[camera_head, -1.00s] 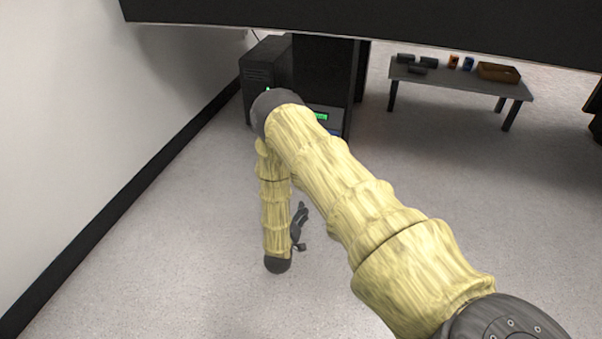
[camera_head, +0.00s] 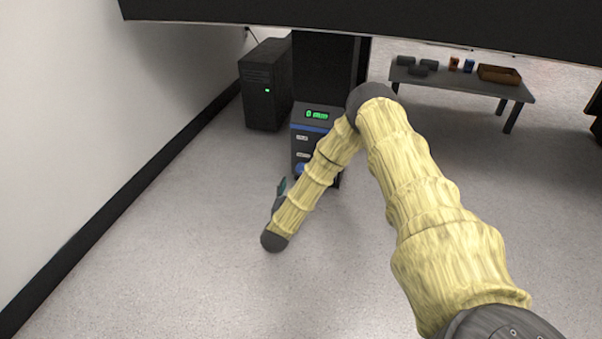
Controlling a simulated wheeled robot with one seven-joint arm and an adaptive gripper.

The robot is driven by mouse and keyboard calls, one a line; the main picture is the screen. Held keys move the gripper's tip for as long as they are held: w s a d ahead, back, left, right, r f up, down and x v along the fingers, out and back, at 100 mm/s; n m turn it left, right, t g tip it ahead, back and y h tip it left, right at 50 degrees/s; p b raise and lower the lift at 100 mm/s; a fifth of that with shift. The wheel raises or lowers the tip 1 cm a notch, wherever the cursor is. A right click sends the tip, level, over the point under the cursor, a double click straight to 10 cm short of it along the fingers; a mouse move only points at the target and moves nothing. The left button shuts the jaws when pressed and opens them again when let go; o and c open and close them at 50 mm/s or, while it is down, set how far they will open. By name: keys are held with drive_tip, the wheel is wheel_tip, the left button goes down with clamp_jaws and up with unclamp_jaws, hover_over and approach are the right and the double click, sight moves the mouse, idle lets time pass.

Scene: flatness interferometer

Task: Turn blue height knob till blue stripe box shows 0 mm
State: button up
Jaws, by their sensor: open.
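The blue stripe box (camera_head: 311,128) stands on the floor at upper middle, with a blue band under its top. Its green display (camera_head: 317,114) appears to read 0 mm. Part of a blue knob (camera_head: 299,168) shows low on its front, partly covered by my arm. My gripper (camera_head: 281,186) is just left of and below the knob, mostly hidden behind my wrist. It is open, and it seems apart from the knob, though contact is hard to judge.
A black computer tower (camera_head: 266,85) stands left of the box, near the wall. A low table (camera_head: 455,83) with dark blocks, small cans and a brown tray (camera_head: 499,74) stands at the back right. A dark overhead panel (camera_head: 360,22) spans the top. The floor in front is clear.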

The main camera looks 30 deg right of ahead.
sight(300, 170)
drive_tip(key=b+x, duration=0.5)
drive_tip(key=x, duration=0.5)
drive_tip(key=shift+c, duration=0.4)
drive_tip(key=c, duration=0.9)
drive_tip(key=shift+r, duration=0.1)
drive_tip(key=shift+c, duration=0.2)
